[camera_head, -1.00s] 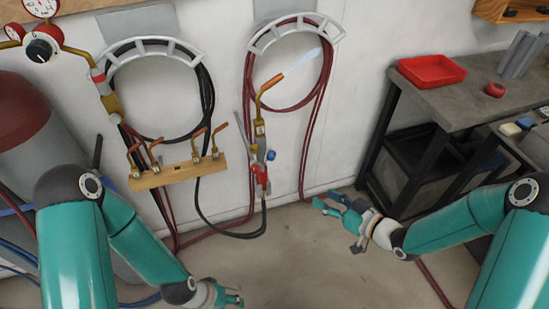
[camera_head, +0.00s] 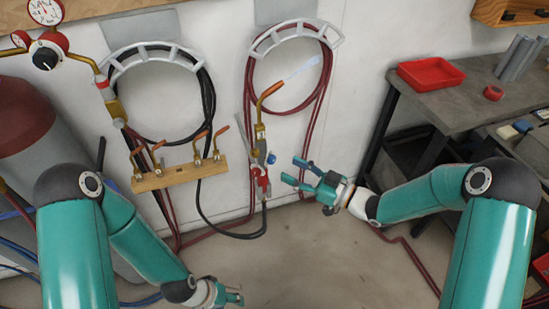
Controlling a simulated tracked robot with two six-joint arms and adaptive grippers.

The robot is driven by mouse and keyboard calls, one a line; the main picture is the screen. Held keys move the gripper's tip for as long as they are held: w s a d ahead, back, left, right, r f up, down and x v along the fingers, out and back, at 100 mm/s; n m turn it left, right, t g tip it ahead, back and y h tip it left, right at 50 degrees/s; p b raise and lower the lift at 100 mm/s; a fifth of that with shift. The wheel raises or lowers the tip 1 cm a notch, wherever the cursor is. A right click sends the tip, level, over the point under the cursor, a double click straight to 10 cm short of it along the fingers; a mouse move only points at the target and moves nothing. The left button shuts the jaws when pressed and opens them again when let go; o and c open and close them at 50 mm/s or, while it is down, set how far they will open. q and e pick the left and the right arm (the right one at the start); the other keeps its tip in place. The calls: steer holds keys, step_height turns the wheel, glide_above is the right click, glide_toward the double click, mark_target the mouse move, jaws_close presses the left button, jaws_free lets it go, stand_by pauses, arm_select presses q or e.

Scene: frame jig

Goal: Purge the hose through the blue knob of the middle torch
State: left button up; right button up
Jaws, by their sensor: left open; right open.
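A brass torch (camera_head: 260,133) with a bent copper tip stands upright against the wall in the middle of the view. Its small blue knob (camera_head: 271,158) is on the right side of the body, and a red fitting (camera_head: 262,185) is lower down. A pale streak (camera_head: 302,68) extends up and right from the tip. My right gripper (camera_head: 295,172) is open and empty, pointing left, a short way right of the blue knob and apart from it in the picture. My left gripper (camera_head: 237,297) is open and empty, low near the bottom edge, far from the torch.
A wooden rack (camera_head: 180,177) with several copper tips is on the wall to the left. Black and red hoses hang in coils on white hangers (camera_head: 295,37). A gauge regulator (camera_head: 46,52) is at upper left. A grey bench (camera_head: 450,105) with a red tray (camera_head: 432,72) stands right.

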mark_target(274, 162)
steer(key=p+x, duration=0.1)
steer(key=x, duration=0.5)
steer(key=shift+c, duration=0.2)
jaws_close()
